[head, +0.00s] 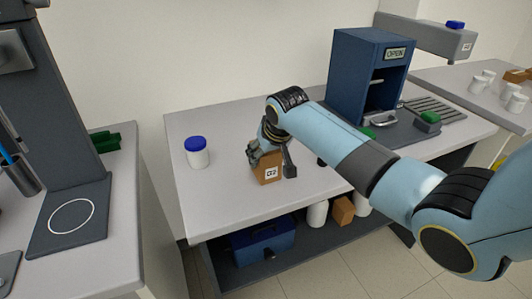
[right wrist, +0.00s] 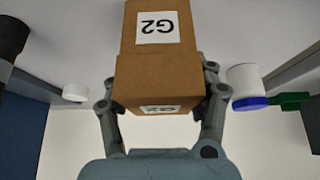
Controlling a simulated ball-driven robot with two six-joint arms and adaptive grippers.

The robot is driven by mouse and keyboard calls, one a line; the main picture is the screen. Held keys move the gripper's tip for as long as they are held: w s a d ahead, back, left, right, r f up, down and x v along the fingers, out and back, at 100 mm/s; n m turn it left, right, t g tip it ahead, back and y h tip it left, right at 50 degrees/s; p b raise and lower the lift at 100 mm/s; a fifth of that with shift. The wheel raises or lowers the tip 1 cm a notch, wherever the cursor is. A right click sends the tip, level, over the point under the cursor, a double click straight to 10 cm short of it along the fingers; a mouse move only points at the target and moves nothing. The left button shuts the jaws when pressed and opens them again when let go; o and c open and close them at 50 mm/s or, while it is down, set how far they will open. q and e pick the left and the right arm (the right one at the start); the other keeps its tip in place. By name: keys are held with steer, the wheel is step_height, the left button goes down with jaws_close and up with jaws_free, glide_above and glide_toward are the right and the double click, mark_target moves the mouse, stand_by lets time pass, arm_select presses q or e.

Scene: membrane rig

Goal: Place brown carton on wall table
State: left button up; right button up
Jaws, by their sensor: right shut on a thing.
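The brown carton (head: 267,173) has a white G2 label and stands upright at the wall table (head: 225,205), over its left half. I cannot tell whether its base touches the tabletop. My right gripper (head: 271,161) is shut on the carton, with a finger on either side of it. In the right wrist view the carton (right wrist: 158,75) sits between both fingers (right wrist: 160,92), seen upside down, with one end cut off by the frame's top edge. My left gripper is not in view.
A white jar with a blue lid (head: 197,153) stands left of the carton. A dark blue machine with an OPEN sign (head: 368,75) stands at the table's right. A lower shelf holds a blue toolbox (head: 262,246). The tabletop's front left is clear.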

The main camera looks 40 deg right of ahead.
steer(key=o, duration=1.2)
steer(key=shift+o, duration=0.2)
steer(key=v, duration=1.2)
